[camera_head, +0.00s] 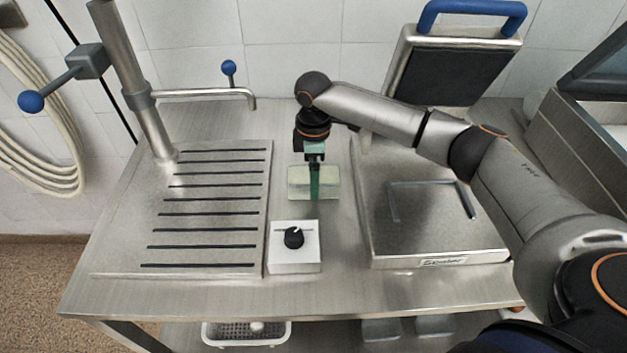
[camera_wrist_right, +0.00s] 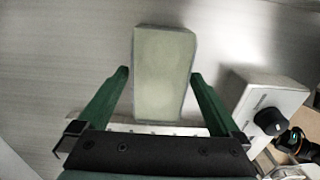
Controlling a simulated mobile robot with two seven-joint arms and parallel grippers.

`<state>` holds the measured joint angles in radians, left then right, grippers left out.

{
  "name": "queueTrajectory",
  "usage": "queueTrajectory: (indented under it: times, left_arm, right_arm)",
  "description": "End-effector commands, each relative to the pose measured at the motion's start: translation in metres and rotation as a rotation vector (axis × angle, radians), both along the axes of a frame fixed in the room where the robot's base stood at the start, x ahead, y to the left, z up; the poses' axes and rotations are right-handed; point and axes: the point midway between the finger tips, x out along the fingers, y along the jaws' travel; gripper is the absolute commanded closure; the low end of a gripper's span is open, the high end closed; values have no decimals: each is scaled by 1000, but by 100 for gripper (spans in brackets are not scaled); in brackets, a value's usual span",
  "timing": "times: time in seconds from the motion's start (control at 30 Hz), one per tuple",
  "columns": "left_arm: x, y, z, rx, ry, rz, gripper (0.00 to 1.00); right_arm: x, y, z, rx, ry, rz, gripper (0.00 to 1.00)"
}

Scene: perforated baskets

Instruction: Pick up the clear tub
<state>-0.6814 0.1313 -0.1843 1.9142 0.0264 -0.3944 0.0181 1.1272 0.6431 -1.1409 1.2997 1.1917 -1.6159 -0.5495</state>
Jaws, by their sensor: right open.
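The clear tub (camera_head: 327,177) is a pale, see-through greenish box on the steel table, behind the small white control box. In the right wrist view the tub (camera_wrist_right: 163,60) extends ahead from between the green fingers. My right gripper (camera_head: 314,188) points down over the tub and partly hides it in the head view. In the wrist view the right gripper (camera_wrist_right: 160,75) is open, with one finger on each side of the tub and a gap on both sides. My left gripper is not in view.
A white control box with a black knob (camera_head: 294,238) stands just in front of the tub. A slatted steel board (camera_head: 215,205) lies to the left, and a steel sealer (camera_head: 435,215) with a raised lid is to the right. A white perforated basket (camera_head: 245,333) sits below.

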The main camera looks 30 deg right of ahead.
Motion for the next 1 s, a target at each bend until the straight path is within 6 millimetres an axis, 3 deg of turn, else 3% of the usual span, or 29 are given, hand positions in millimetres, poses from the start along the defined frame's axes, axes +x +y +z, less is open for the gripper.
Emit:
queueTrajectory:
  times: [0.27,1.0]
  left_arm:
    - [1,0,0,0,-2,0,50]
    - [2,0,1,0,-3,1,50]
  right_arm:
    - [0,0,-4,-1,0,0,0]
    - [0,0,-3,0,0,1,83]
